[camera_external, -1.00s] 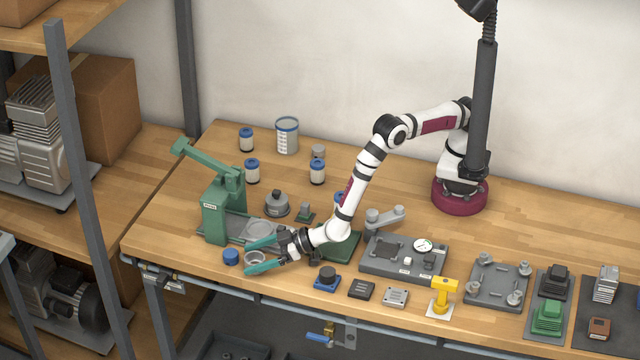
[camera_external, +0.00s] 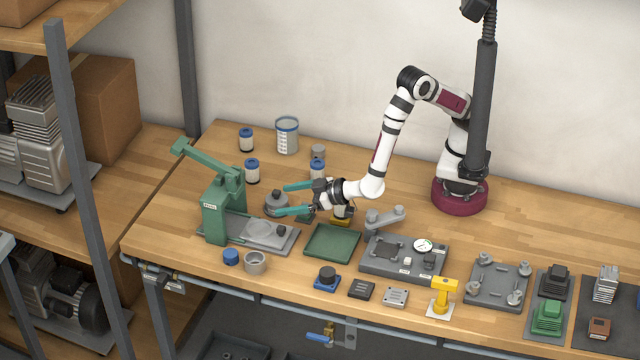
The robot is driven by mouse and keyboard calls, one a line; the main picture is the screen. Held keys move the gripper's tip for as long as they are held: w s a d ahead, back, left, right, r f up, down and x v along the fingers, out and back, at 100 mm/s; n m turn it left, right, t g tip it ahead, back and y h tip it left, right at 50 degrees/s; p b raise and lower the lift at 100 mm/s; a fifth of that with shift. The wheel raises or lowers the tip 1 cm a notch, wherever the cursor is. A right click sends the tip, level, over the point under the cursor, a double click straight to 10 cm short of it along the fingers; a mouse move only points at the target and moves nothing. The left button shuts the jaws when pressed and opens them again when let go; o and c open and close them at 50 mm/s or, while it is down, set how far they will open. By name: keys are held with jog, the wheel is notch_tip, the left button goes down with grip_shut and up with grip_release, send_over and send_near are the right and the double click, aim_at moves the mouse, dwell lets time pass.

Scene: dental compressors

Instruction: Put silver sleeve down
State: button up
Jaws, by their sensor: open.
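The silver sleeve (camera_external: 255,263) is a short grey ring standing upright on the wooden bench near its front edge, just right of a blue cap (camera_external: 231,257). Nothing holds it. My gripper (camera_external: 282,199) has long teal fingers spread apart, pointing left. It is behind and to the right of the sleeve, well clear of it. The fingers are beside a grey domed part with a knob (camera_external: 276,204); I cannot tell whether they touch it.
A green press (camera_external: 217,212) with a grey base plate stands left. An empty green tray (camera_external: 332,243) lies right of it. A grey fixture plate with a gauge (camera_external: 405,256) is further right. Blue-topped canisters (camera_external: 252,171) stand behind. Bare bench lies around the sleeve.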

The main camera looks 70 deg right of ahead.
jog(key=d+r+m+g+h, duration=0.2)
jog(key=d+r+m+h, duration=0.15)
jog(key=d, duration=0.85)
jog(key=d+r+m+g+h, duration=0.2)
jog(key=d+r+h, duration=0.3)
jog(key=d, duration=0.6)
jog(key=s+d+r+m+g+h, duration=0.1)
jog(key=s+d+r+m+g, duration=0.1)
jog(key=s+d+g, duration=0.65)
jog(key=s+d+m+y, duration=0.1)
jog(key=s+d+y, duration=0.1)
jog(key=s+d, duration=0.5)
jog(key=s+a+g+y, duration=0.1)
jog(key=s+a+y, duration=0.7)
jog(key=s, duration=0.3)
jog(key=shift+a, duration=0.45)
jog(key=shift+f+n+g, duration=0.1)
jog(key=shift+n+g, duration=0.15)
